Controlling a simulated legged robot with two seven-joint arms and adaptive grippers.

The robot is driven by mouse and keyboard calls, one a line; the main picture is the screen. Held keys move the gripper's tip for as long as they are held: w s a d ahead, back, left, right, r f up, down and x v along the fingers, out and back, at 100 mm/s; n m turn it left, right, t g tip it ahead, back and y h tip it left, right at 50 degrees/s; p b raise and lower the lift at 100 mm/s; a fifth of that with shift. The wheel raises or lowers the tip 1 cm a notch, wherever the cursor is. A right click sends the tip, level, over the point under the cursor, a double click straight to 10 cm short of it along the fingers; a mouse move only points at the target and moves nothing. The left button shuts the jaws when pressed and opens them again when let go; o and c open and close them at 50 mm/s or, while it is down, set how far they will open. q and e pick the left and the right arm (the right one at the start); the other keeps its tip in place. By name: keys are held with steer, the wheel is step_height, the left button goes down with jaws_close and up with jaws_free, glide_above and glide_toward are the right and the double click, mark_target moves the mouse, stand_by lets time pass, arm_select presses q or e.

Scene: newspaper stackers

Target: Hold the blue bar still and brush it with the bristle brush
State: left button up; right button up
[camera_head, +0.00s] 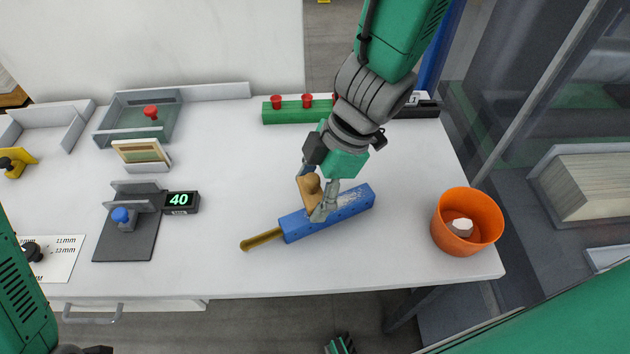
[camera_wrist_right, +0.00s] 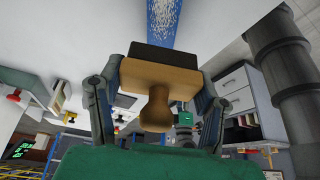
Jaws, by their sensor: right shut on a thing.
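The blue bar (camera_head: 296,226) lies slanted on the white table, with a brown handle (camera_head: 262,239) at its left end. Pale specks cover part of its top, and show on it in the right wrist view (camera_wrist_right: 166,18). My right gripper (camera_head: 318,205) is over the middle of the bar, shut on the bristle brush (camera_head: 307,190). In the right wrist view the brush's wooden block (camera_wrist_right: 160,78) and knob lie between the fingers. Its dark bristles face the bar; I cannot tell if they touch it.
An orange bucket (camera_head: 467,217) with a white lump inside stands to the right. A green block with red knobs (camera_head: 290,115) is behind the bar. A black plate with a blue knob (camera_head: 125,245) and a display reading 40 (camera_head: 180,202) are at left. The table's front edge is near.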

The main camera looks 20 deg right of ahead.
mark_target(308, 202)
steer(key=shift+w+a+f+n, duration=0.15)
steer(key=shift+w+a+n, duration=0.1)
steer(key=shift+n, duration=0.35)
steer(key=shift+a+f+g, duration=0.1)
steer(key=shift+g, duration=0.2)
steer(key=shift+b+x, duration=0.85)
steer(key=shift+b, duration=0.3)
steer(key=shift+f+b, duration=0.25)
steer(key=shift+b, duration=0.1)
steer(key=shift+f, duration=0.25)
arm_select(q)
steer(key=f, duration=0.3)
steer(key=shift+w+a+f, duration=0.1)
steer(key=shift+a+f, duration=0.15)
steer(key=shift+f, duration=0.05)
arm_select(e)
steer(key=shift+d, duration=0.3)
arm_select(q)
steer(key=shift+d+r, duration=0.1)
steer(key=shift+c, duration=0.2)
arm_select(e)
steer(key=shift+d+r, duration=0.1)
